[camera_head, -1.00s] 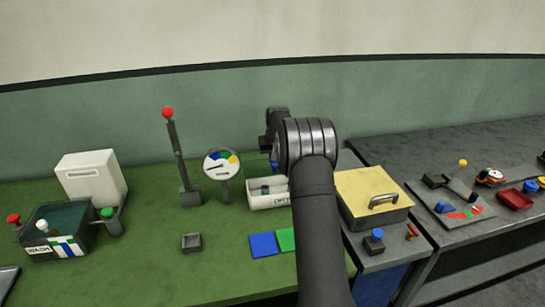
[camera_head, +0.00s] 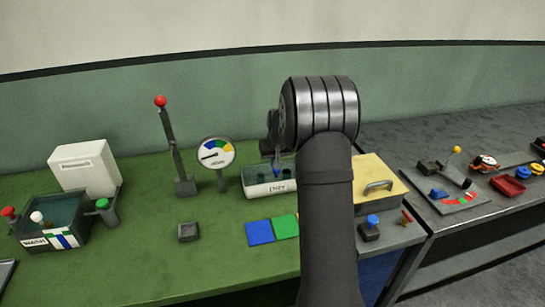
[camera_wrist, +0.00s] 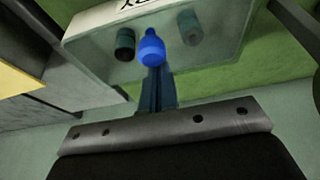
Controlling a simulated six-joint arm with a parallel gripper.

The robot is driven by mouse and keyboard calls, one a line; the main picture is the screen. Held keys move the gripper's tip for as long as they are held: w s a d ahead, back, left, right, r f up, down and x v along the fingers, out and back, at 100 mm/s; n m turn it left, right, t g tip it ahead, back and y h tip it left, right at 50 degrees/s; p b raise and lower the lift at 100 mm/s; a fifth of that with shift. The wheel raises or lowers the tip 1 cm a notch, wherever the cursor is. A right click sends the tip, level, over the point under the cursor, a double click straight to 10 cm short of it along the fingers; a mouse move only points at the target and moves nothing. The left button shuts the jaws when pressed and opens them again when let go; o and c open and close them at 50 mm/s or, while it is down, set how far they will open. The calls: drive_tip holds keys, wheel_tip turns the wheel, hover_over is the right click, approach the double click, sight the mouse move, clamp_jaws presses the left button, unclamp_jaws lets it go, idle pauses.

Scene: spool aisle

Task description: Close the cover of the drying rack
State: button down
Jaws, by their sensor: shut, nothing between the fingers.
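The drying rack (camera_head: 256,190) is a small white box with dark lettering on its front, near the right end of the green bench. In the wrist view the rack (camera_wrist: 88,22) shows two dark teal spools inside, seemingly behind a clear cover (camera_wrist: 100,68). A blue knob (camera_wrist: 151,48) stands out at the middle, between the spools; it also shows in the head view (camera_head: 277,166). My gripper (camera_wrist: 156,75) is shut and empty, its fingertips right by the knob. I cannot tell whether they touch it. My arm hides the rack's right side in the head view.
A gauge (camera_head: 216,153) and a red-topped lever (camera_head: 172,145) stand left of the rack. Blue (camera_head: 260,232) and green (camera_head: 286,226) tiles lie in front. A yellow-lidded box (camera_head: 378,172) is to the right, partly behind my arm. Bench space around the small grey block (camera_head: 188,232) is clear.

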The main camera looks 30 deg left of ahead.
drive_tip(key=shift+s+d+f, duration=0.25)
drive_tip(key=w+a, duration=0.1)
drive_tip(key=w+a+r, duration=0.1)
drive_tip(key=w+a, duration=0.1)
drive_tip(key=shift+w+a, duration=0.15)
drive_tip(key=v, duration=0.9)
drive_tip(key=shift+r, duration=0.3)
drive_tip(key=shift+f, duration=0.1)
drive_tip(key=x, duration=0.9)
drive_tip(key=shift+f, duration=0.3)
drive_tip(key=shift+s+d+f, duration=0.15)
drive_tip(key=shift+s+d, duration=1)
